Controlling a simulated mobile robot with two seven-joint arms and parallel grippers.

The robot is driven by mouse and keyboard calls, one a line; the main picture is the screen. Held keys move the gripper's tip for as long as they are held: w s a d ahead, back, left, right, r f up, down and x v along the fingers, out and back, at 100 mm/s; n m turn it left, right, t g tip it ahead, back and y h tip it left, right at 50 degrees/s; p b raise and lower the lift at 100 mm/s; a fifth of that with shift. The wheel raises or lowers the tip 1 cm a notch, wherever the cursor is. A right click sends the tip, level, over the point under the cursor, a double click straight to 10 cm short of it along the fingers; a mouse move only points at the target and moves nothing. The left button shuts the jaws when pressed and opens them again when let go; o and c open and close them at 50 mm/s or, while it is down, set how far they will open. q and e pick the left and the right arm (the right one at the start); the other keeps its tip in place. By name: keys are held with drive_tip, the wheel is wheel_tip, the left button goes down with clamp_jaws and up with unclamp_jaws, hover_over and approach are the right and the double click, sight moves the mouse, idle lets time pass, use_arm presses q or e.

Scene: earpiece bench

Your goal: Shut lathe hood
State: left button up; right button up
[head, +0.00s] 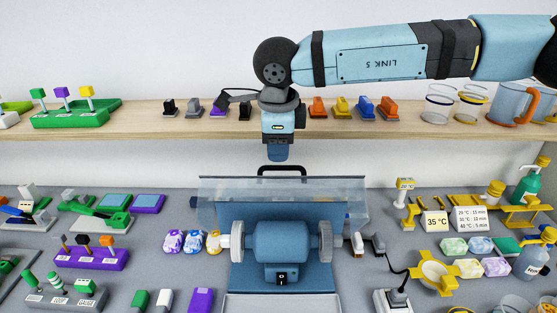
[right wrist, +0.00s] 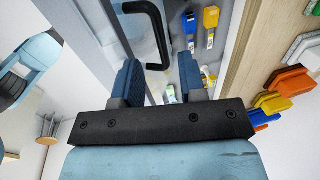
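The lathe (head: 282,243) is a blue machine with a grey wheel at each end and a dark switch on its front. Its clear hood (head: 225,190) stands raised at the back, above and behind the lathe. A black handle (head: 282,168) is on the hood's top edge; it also shows in the right wrist view (right wrist: 157,32). My right gripper (head: 278,156) points down just above the handle. In the right wrist view its two fingers (right wrist: 160,78) are apart with nothing gripped, and the handle lies beyond the tips. My left gripper is not in view.
A wooden shelf (head: 150,140) runs along the wall behind, holding several coloured blocks and cups. Coloured earpiece-like pieces (head: 190,241) lie left of the lathe. A yellow stand (head: 438,272) and a bottle (head: 526,184) stand on the right of the grey bench.

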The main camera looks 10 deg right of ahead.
drive_tip(key=v, duration=0.9)
drive_tip(key=shift+b, duration=0.45)
